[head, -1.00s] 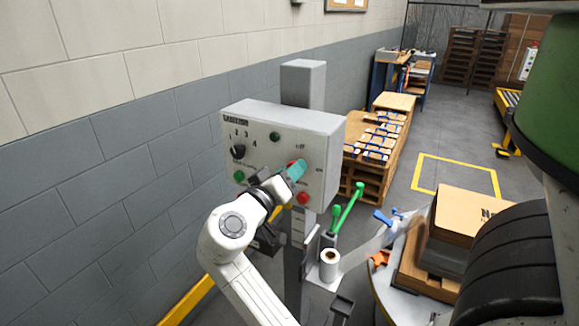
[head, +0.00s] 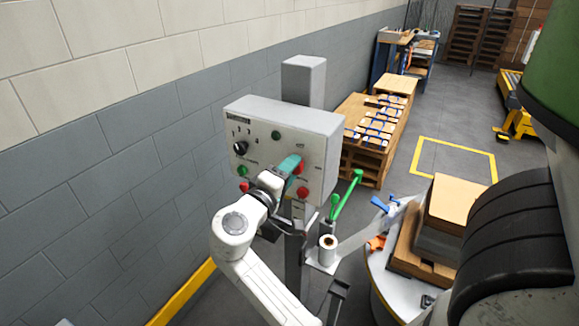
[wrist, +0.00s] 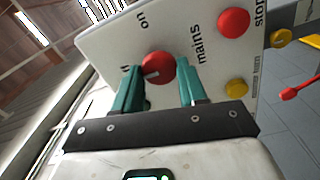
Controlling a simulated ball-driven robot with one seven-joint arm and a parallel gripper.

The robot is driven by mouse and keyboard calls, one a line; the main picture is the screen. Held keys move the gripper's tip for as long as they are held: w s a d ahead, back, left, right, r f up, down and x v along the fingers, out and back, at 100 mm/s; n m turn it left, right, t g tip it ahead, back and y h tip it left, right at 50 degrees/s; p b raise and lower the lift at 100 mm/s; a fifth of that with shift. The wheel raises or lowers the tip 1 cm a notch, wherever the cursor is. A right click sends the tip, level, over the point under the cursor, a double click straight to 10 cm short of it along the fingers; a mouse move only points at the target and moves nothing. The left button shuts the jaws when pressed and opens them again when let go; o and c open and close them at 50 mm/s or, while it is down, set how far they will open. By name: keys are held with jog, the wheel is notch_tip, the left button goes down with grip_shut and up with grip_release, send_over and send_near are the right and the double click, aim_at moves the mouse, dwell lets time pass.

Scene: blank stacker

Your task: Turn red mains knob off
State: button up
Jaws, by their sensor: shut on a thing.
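The red mains knob (wrist: 158,67) sits on the pale control panel (wrist: 100,60). Its pale pointer mark is turned to the left in the wrist view, towards a partly hidden label ending in "ff". The word "on" stands above the knob and "mains" to its right. My gripper (wrist: 159,75) has its two teal fingers either side of the knob and is shut on it. In the head view my gripper (head: 289,164) reaches the front of the panel (head: 318,125), and the fingers partly cover the red knob (head: 300,167).
A red stop button (wrist: 233,21) and a yellow button (wrist: 236,88) lie close to the right finger. A black selector knob (head: 240,149) is at the panel's left. Green-handled levers (head: 347,200) and a white roll (head: 327,248) stand below right.

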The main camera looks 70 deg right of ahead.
jog(key=shift+w, duration=0.1)
dwell(0.3)
jog(key=o, duration=1.1)
jog(key=shift+c, duration=0.2)
jog(key=shift+a, duration=0.1)
jog(key=b+v, duration=0.2)
jog(key=v, duration=0.8)
jog(key=shift+a+b, duration=0.35)
jog(key=shift+b, duration=0.05)
